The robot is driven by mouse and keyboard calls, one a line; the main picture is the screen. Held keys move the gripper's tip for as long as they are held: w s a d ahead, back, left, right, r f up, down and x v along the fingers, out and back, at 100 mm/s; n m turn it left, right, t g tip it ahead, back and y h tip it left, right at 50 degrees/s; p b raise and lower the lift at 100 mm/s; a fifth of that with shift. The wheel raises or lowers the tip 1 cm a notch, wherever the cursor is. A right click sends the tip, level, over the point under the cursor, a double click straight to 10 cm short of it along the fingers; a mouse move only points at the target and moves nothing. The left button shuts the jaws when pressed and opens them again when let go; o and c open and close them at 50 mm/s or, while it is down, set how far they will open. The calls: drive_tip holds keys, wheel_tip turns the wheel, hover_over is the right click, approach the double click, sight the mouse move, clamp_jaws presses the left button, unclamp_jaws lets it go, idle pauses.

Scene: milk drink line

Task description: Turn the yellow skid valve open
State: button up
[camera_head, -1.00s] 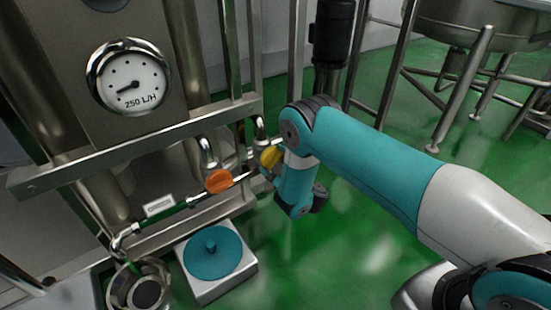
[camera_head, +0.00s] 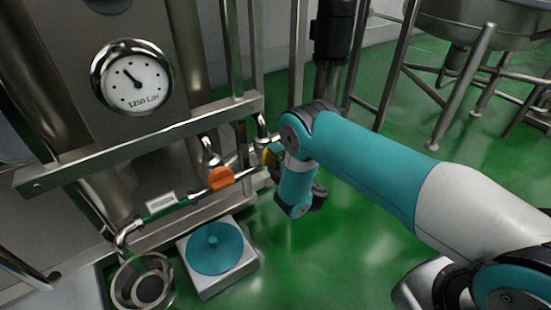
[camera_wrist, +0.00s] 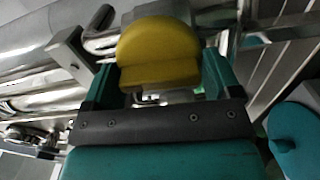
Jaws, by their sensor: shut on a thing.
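The yellow skid valve handle (camera_wrist: 160,50) shows large in the wrist view as a rounded yellow knob. My gripper (camera_wrist: 160,75) is shut on it, with one teal finger on its left and one on its right. In the head view the yellow handle (camera_head: 268,157) is a small patch on the pipe line, mostly hidden by my wrist. The round dial gauge (camera_head: 133,77) on the steel skid reads 1250 L/H, and its needle points up and left.
An orange handle (camera_head: 221,178) sits on the same pipe, left of the yellow one. Below are a white box with a teal disc (camera_head: 214,250) and a round steel strainer (camera_head: 122,283). Green floor (camera_head: 330,245) is open to the right.

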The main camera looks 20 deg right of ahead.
drive_tip(key=shift+w+r+n, duration=0.1)
drive_tip(key=shift+n, duration=0.3)
drive_tip(key=o, duration=0.7)
drive_tip(key=shift+p, duration=0.5)
drive_tip(key=p, duration=0.2)
drive_tip(key=s+p, duration=0.1)
drive_tip(key=p, duration=0.1)
drive_tip(key=shift+d+r, duration=0.2)
drive_tip(key=shift+r, duration=0.1)
drive_tip(key=p+v, duration=1.6)
drive_tip(key=shift+s+f, duration=0.2)
drive_tip(key=shift+f, duration=0.15)
